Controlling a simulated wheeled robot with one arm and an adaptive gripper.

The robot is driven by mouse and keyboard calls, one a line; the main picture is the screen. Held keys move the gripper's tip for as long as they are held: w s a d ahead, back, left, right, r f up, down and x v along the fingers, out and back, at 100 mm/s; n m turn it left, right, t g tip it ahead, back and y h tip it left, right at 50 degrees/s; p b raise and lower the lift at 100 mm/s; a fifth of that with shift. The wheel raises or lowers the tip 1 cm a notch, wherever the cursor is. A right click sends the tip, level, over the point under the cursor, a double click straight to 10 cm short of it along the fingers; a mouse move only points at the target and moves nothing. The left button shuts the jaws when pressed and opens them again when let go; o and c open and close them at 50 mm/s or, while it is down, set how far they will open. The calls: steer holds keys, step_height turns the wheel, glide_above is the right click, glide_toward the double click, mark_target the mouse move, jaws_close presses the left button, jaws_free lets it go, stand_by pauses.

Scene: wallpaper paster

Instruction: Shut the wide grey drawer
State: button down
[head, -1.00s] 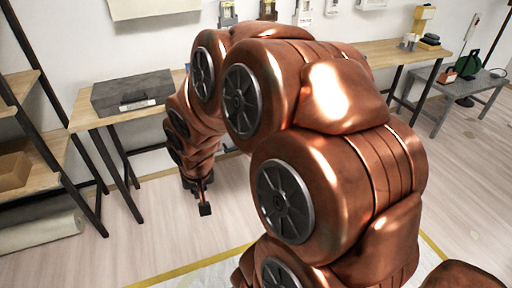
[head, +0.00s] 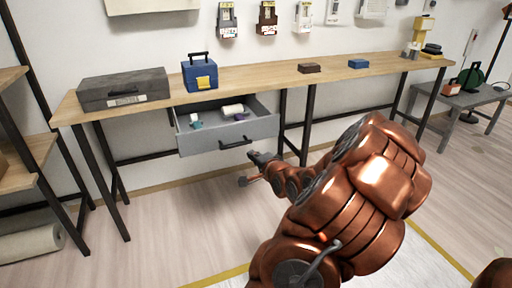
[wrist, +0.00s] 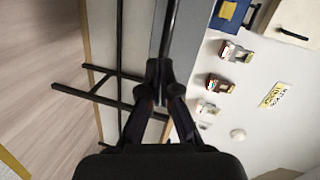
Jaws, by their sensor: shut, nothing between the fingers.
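The wide grey drawer (head: 205,143) hangs under the wooden table and stands pulled open in the head view. Its dark bar handle (head: 236,144) is on the front face. Inside lie a white roll (head: 232,110) and small teal and purple things. My gripper (head: 251,157) is shut and empty, low in front of the drawer's right part, close to the front; whether it touches cannot be told. In the wrist view my gripper (wrist: 161,97) shows its fingers together, with a grey panel, probably the drawer front, (wrist: 196,45) beyond them.
The table (head: 290,82) carries a grey case (head: 123,88), a blue toolbox (head: 200,75) and small brown and blue blocks. Dark table legs stand on both sides of the drawer. A shelf (head: 25,170) is at the left.

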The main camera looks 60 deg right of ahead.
steer(key=s+d+m+t+h+b, duration=0.1)
steer(key=s+d+m+h+b, duration=0.1)
steer(key=s+d+m, duration=0.15)
steer(key=b, duration=0.3)
glide_toward(254, 131)
steer(key=shift+h, duration=0.4)
steer(key=x, duration=0.7)
steer(key=shift+w+a+f, duration=0.2)
steer(key=shift+a+f, duration=0.05)
steer(key=shift+a, duration=0.1)
steer(key=shift+w+d, duration=0.1)
steer(key=shift+d+r+p, duration=0.1)
steer(key=shift+d+p, duration=0.05)
steer(key=shift+p, duration=0.3)
